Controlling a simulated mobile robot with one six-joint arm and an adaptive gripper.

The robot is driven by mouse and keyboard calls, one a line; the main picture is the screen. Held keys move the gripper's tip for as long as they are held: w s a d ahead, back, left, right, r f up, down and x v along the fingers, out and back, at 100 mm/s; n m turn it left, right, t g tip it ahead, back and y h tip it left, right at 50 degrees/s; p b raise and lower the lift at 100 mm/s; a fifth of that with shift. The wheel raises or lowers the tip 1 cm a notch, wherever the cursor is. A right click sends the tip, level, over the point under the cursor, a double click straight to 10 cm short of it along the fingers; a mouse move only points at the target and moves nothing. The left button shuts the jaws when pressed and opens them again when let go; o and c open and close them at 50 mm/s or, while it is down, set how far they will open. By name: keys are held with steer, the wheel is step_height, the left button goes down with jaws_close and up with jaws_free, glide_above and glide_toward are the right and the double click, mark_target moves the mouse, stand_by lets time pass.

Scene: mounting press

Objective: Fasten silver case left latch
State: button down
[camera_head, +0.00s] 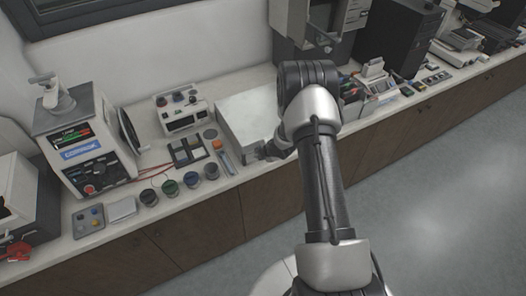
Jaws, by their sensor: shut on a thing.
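The silver case (247,108) is a pale, flat-topped box on the bench, left of my arm. Its lid appears down. My gripper (262,154) is small and dark in this view, low at the front edge of the case, towards its left part. It is shut on a part at the case front, which appears to be the left latch. The latch itself is too small and too covered by the gripper to make out. My arm hides the right end of the case front.
A white press-like machine (85,150) stands further left. A grey machine (312,30) stands behind. The floor (430,215) in front is clear.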

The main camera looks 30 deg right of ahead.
steer(key=shift+w+r+p, duration=0.3)
steer(key=shift+w+r, duration=0.05)
steer(key=shift+w, duration=0.1)
steer(key=c, duration=1.8)
jaws_free()
steer(key=shift+o, duration=0.2)
steer(key=shift+s+f+g, duration=0.1)
steer(key=shift+g, duration=0.2)
steer(key=shift+s, duration=0.1)
steer(key=v, duration=0.8)
